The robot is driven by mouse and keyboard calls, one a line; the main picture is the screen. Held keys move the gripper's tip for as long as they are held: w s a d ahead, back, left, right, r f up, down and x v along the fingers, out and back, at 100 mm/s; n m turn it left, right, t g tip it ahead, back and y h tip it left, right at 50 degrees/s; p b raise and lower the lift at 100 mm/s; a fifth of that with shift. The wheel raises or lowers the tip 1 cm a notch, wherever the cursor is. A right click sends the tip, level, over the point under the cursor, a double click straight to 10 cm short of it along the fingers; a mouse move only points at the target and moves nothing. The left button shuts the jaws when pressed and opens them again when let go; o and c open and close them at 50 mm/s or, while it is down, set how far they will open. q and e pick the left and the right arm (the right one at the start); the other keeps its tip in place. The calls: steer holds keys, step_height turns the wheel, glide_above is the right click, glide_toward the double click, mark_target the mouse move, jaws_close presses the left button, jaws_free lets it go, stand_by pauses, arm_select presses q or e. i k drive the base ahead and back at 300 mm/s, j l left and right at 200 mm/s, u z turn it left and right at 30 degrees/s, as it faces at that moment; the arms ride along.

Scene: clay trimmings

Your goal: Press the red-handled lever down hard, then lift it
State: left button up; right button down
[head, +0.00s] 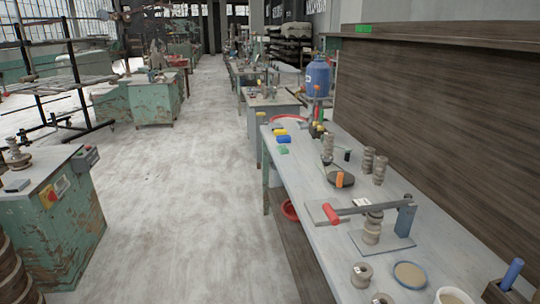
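The lever (362,208) lies across the long grey workbench on the right side of the head view. Its red handle (331,214) is at the left end of a grey bar, near the bench's left edge. The bar runs to a dark blue-grey upright post (405,219) on a flat base plate. A ribbed tan stack (372,228) stands under the bar. Neither of my grippers shows in the head view.
Ribbed tan stacks (380,170) and an orange cylinder (340,180) stand behind the lever. A blue-rimmed dish (409,275) and small pots (361,275) lie nearer. A wooden wall (440,130) borders the workbench (310,195). The floor (180,200) to the left is open.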

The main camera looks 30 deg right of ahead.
mark_target(376, 211)
steer(key=z, duration=1.15)
steer(key=j, duration=0.25)
